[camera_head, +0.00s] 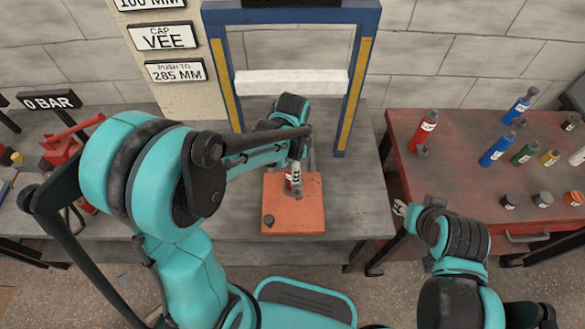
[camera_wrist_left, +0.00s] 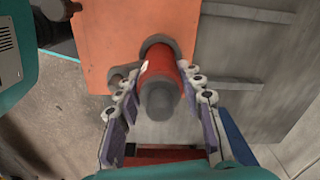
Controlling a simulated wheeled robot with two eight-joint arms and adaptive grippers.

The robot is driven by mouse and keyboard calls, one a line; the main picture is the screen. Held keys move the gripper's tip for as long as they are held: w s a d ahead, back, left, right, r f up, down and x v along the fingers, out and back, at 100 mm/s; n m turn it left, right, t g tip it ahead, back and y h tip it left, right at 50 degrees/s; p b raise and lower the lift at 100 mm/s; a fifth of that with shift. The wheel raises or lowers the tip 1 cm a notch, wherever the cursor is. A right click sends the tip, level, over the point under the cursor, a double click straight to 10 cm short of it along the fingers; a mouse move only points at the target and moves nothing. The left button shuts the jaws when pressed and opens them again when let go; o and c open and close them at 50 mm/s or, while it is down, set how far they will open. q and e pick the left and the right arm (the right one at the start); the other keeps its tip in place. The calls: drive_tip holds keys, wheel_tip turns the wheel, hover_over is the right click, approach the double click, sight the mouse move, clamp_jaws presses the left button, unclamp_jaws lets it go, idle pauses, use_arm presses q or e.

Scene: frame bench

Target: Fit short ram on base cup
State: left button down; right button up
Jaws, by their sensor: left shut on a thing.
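The short ram (camera_head: 289,184), a red cylinder with grey ends, is in my left gripper (camera_head: 294,175) above the orange plate. In the left wrist view the ram (camera_wrist_left: 160,66) lies between the two fingers of my left gripper (camera_wrist_left: 163,92), with one grey end toward the camera. Its far grey end meets or hides a grey round part on the plate; I cannot tell whether it touches a base cup there.
The orange plate (camera_head: 310,215) lies on the grey bench (camera_head: 345,215), under a blue press frame (camera_head: 365,60) with a white crossbar (camera_head: 290,82). The red table (camera_head: 455,140) at right holds several coloured cylinders and small caps. A red tool (camera_head: 62,150) is at left.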

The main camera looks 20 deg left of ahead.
use_arm(q)
drive_tip(key=shift+f+b, duration=0.55)
drive_tip(key=shift+f, duration=0.2)
drive_tip(key=c, duration=0.9)
unclamp_jaws()
drive_tip(key=shift+r, duration=0.1)
wheel_tip(320, 180, up, 12)
drive_tip(key=s+a+n+t, duration=0.1)
drive_tip(key=s+n+t, duration=0.1)
drive_tip(key=s+n, duration=0.1)
drive_tip(key=s+a+n+t, duration=0.2)
drive_tip(key=s+n, duration=0.2)
drive_tip(key=n, duration=0.1)
drive_tip(key=s+a+n+t, duration=0.1)
drive_tip(key=s+n+t, duration=0.2)
drive_tip(key=shift+s+a+f+n, duration=0.15)
drive_tip(key=shift+a+f+n, duration=0.05)
drive_tip(key=shift+a+n, duration=0.2)
